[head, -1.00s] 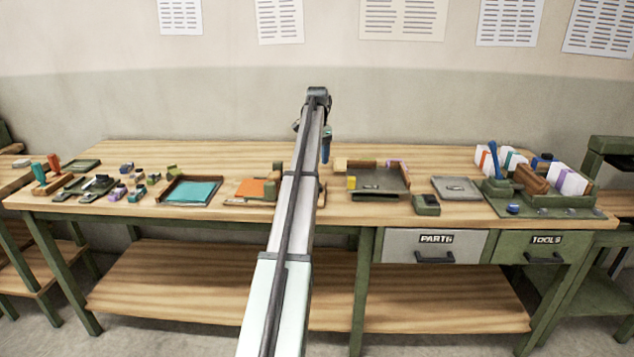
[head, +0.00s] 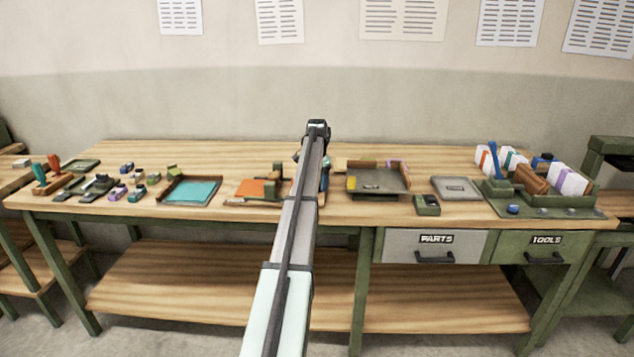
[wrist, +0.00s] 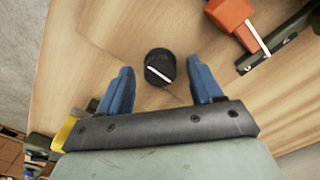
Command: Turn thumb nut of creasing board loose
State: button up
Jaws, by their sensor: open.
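A dark round knob with a white line across its top, apparently the thumb nut (wrist: 159,67), shows in the wrist view over a wood surface. My gripper (wrist: 160,75) is open, with its blue fingers to the left and right of the knob and clear gaps on both sides. The knob is apart from both fingers, near their tips. In the head view my gripper (head: 325,174) is mostly behind my arm, and the knob is hidden. The board with an orange sheet (head: 248,187), perhaps the creasing board, lies just left of my arm.
In the wrist view an orange piece (wrist: 230,14) and a dark green bar (wrist: 270,47) lie at upper right. In the head view a green tray (head: 378,180) stands right of my arm, and a tray with teal sheet (head: 191,191) at left. The table's back strip is largely clear.

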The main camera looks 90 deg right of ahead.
jog(key=shift+c, duration=0.4)
jog(key=c, duration=1)
jog(key=shift+n, duration=0.4)
jog(key=n, duration=0.8)
jog(key=shift+n, duration=0.3)
jog(key=n, duration=0.4)
jog(key=shift+n, duration=2.2)
